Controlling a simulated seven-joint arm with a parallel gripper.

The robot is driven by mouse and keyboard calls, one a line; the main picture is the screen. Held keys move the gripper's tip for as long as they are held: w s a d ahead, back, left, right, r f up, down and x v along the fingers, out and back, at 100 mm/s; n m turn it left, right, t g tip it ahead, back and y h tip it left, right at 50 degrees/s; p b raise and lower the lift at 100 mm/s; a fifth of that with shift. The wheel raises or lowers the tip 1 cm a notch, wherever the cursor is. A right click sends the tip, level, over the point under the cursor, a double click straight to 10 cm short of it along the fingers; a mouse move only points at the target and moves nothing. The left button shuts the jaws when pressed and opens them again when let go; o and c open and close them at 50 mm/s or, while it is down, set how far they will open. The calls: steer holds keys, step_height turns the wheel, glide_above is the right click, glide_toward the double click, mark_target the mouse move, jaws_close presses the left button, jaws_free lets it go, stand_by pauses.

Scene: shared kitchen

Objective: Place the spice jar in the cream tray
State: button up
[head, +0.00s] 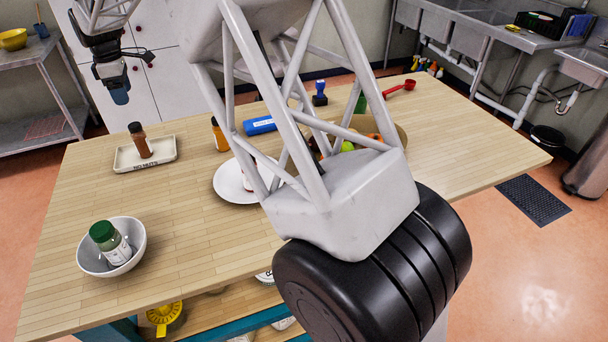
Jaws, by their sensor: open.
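The cream tray (165,155) lies on the left of the wooden table, with "NO NUTS" written on its front. A small spice jar (140,142) with red-brown contents and a dark cap stands upright in it, left of the middle. My gripper (118,92) is open and hangs in the air at the upper left. In the picture it is above and apart from the jar; it appears empty. A green-lidded jar (112,243) leans in a white bowl (138,236) at the front left.
A white plate (230,185) holds a small item partly hidden by my arm. A bowl of fruit (401,143) and a red scoop (402,87) are further right. Table around the tray is clear.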

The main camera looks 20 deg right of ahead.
steer(key=s+d+r+m+t, duration=0.1)
steer(key=s+d+r+m, duration=0.35)
steer(key=s+d, duration=0.7)
steer(key=s+d+r+m, duration=0.4)
steer(key=s+d+r, duration=0.1)
steer(key=s+d, duration=0.6)
steer(key=s+d+f+m, duration=0.3)
steer(key=s+d, duration=0.1)
steer(key=s, duration=0.6)
steer(key=s+d+f+m+t, duration=0.1)
steer(key=s+d+f+m, duration=0.2)
steer(key=s, duration=0.8)
steer(key=s+d+f+m, duration=0.3)
steer(key=s+d, duration=0.1)
steer(key=s, duration=0.7)
steer(key=shift+s+d+t, duration=0.25)
steer(key=shift+d+t, duration=0.05)
steer(key=shift+d, duration=0.1)
